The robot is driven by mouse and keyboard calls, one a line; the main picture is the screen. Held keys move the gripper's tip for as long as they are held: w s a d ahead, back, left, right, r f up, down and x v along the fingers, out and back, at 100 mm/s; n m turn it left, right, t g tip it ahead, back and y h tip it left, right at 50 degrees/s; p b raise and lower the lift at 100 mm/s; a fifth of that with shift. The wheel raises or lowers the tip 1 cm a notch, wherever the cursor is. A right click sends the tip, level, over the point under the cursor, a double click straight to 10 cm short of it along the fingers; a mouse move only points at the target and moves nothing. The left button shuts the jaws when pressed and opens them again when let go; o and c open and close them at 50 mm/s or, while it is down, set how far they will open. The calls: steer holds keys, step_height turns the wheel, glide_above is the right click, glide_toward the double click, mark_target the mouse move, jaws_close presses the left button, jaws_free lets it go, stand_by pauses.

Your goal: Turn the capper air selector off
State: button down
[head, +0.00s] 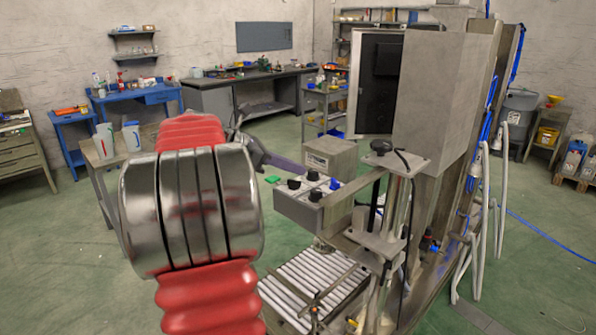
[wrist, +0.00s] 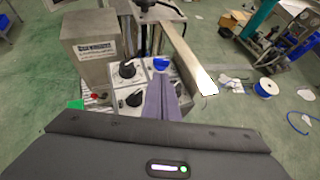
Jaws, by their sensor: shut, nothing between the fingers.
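A grey control box (head: 300,203) stands beside the machine, with several black knobs and one blue knob on its pale top panel. In the wrist view, one black knob (wrist: 127,69) is at the far left of the panel, another black knob (wrist: 134,98) is nearer, and the blue knob (wrist: 160,63) is just beyond my fingertips. I cannot read the labels, so I cannot tell which knob is the capper air selector. My gripper (wrist: 159,80) has its purple fingers shut and empty over the panel; contact with a knob cannot be told. The fingers hide part of the panel.
A grey box with a label (wrist: 88,40) stands left of the panel. A metal bar (wrist: 187,58) runs close along its right side. A green piece (head: 272,179) sits left of the control box. My red arm covers the head view's left middle.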

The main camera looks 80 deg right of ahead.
steer(key=c, duration=2.5)
jaws_free()
